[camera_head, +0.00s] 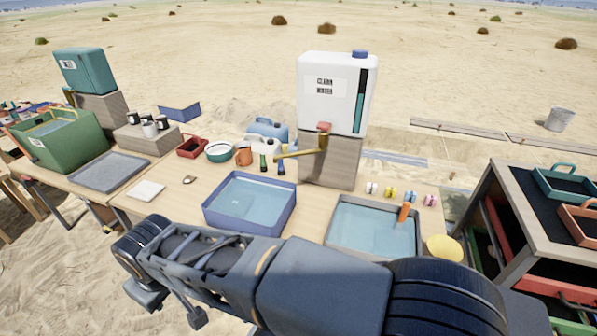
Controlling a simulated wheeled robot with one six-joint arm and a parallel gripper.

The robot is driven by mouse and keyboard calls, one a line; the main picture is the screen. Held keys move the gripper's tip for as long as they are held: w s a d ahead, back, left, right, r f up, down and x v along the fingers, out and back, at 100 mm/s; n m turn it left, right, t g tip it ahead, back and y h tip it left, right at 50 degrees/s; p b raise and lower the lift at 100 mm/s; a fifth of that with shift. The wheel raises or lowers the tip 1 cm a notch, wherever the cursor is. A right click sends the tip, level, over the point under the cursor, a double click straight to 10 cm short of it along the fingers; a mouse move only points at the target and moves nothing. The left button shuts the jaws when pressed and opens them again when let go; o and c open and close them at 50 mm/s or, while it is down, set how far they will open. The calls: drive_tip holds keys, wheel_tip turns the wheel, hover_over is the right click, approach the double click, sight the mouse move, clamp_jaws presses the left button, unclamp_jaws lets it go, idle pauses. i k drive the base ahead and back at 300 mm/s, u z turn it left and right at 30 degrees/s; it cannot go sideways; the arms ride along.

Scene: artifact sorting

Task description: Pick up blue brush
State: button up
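A small dark blue upright item (281,167), which looks like the blue brush, stands on the wooden table behind the blue basin. A similar green item (263,161) stands just left of it. They are too small to make out bristles. My arm lies across the front of the view, well nearer than these items and apart from them. I cannot make out my gripper's fingers at the arm's left end.
A blue basin of water (210,218) and a grey basin of water (334,226) stand in front. The clean water tank (312,111), with its brass tap (300,152), rises right of the small items. A teal bowl (219,152) and an orange mug (243,154) stand left of them.

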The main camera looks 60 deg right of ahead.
sight(281, 168)
drive_tip(key=z, duration=1.7)
drive_tip(key=i, duration=0.95)
drive_tip(key=u, duration=0.05)
